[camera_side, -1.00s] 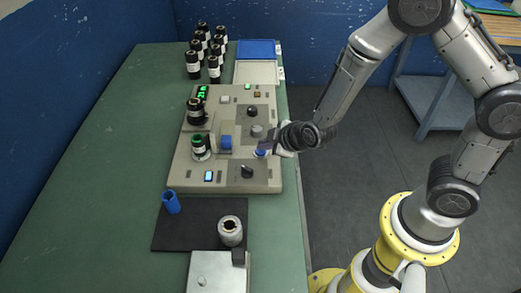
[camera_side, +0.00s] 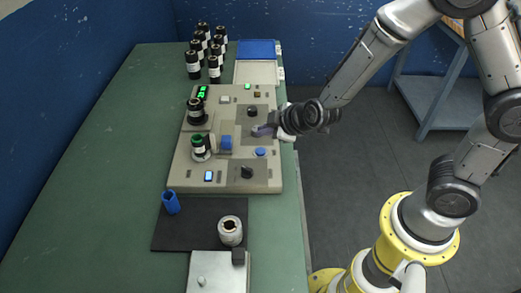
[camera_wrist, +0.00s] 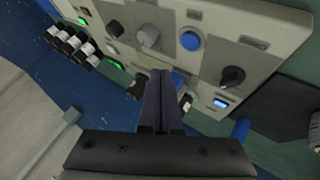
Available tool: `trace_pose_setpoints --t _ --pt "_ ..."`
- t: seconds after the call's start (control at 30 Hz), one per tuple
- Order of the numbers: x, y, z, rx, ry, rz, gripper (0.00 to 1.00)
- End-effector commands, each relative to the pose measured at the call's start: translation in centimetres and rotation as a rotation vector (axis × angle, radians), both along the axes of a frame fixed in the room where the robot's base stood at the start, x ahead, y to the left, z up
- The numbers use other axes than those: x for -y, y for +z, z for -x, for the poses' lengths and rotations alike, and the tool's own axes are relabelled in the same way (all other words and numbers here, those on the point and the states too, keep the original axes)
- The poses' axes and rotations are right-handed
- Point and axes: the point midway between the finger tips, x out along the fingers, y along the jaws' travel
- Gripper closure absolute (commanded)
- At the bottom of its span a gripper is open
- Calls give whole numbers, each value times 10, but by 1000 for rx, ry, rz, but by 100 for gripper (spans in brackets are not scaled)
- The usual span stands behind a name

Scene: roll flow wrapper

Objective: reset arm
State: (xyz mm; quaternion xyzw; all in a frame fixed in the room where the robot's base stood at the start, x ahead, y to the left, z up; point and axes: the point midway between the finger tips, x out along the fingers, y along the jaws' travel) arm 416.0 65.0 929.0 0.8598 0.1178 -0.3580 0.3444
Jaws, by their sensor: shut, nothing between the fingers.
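My gripper (camera_side: 262,131) is above the right part of the beige control panel (camera_side: 262,183) in the side view. Its fingers are shut and empty; in the wrist view the closed fingertips (camera_wrist: 160,75) point at the panel. A blue round button (camera_side: 261,152) sits just below the gripper in the side view, uncovered; it also shows in the wrist view (camera_wrist: 191,40). Black knobs (camera_side: 247,171) sit on the panel. A black roll (camera_side: 196,111) and a green-topped roll (camera_side: 200,148) stand on its left side.
Several black bottles (camera_side: 193,65) with white labels stand at the back. A blue-and-white tray (camera_side: 257,50) lies behind the panel. A dark mat (camera_side: 185,235) in front holds a blue cylinder (camera_side: 171,203) and a metal cylinder (camera_side: 230,231). The table's left side is clear.

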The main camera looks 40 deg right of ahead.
Motion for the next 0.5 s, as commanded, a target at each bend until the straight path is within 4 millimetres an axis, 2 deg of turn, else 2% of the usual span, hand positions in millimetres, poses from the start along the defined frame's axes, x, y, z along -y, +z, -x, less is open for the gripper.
trace_pose_setpoints --t 0.13,0.5 --pt "0 8 0 0 0 -2 100" --pt "3 11 -1 6 -9 -2 100"
